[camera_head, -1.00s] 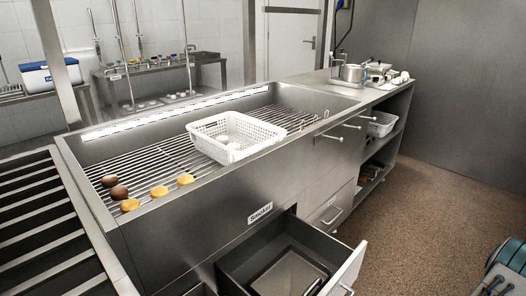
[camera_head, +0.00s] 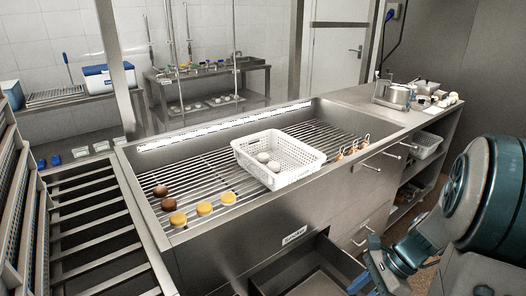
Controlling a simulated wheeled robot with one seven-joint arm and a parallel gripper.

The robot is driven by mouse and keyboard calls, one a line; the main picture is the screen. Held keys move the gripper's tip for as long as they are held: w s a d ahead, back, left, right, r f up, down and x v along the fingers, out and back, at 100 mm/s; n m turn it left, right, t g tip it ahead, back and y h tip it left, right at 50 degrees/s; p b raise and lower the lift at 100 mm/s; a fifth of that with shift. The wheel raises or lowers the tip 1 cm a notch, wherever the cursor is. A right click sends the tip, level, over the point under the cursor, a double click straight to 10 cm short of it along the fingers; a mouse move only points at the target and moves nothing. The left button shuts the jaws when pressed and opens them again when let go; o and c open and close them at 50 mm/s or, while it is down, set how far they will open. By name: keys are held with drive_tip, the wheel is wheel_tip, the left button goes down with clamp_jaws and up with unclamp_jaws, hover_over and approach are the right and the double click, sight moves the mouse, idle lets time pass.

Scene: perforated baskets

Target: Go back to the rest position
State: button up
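My arm (camera_head: 465,205) shows at the right edge in the head view, folded in front of the counter's right side. The gripper end of the arm (camera_head: 385,265) is low at the right, near the open drawer; its fingers cannot be made out clearly. A white perforated basket (camera_head: 290,177) stands on the slatted rack of the steel counter, away from my arm. It holds a few pale round items (camera_head: 268,163). I see nothing held by my arm.
An open drawer (camera_head: 290,272) juts out below the counter front, close to my arm. Yellow and brown round pieces (camera_head: 204,208) lie at the rack's left end. Pots (camera_head: 398,94) stand on the far right counter. Another slatted rack (camera_head: 85,215) is at the left.

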drive_tip(key=s+a+r+n+t+h+p, duration=0.1)
drive_tip(key=s+a+r+n+h+p, duration=0.1)
drive_tip(key=r+n, duration=0.7)
drive_tip(key=s+a+r+n+t+h+p, duration=0.2)
drive_tip(key=a+r+n+h+p, duration=0.3)
drive_tip(key=r+n, duration=0.3)
drive_tip(key=shift+s+a+r+n+t+p, duration=0.15)
drive_tip(key=shift+s+r+n+t+p, duration=0.25)
drive_tip(key=shift+r, duration=0.35)
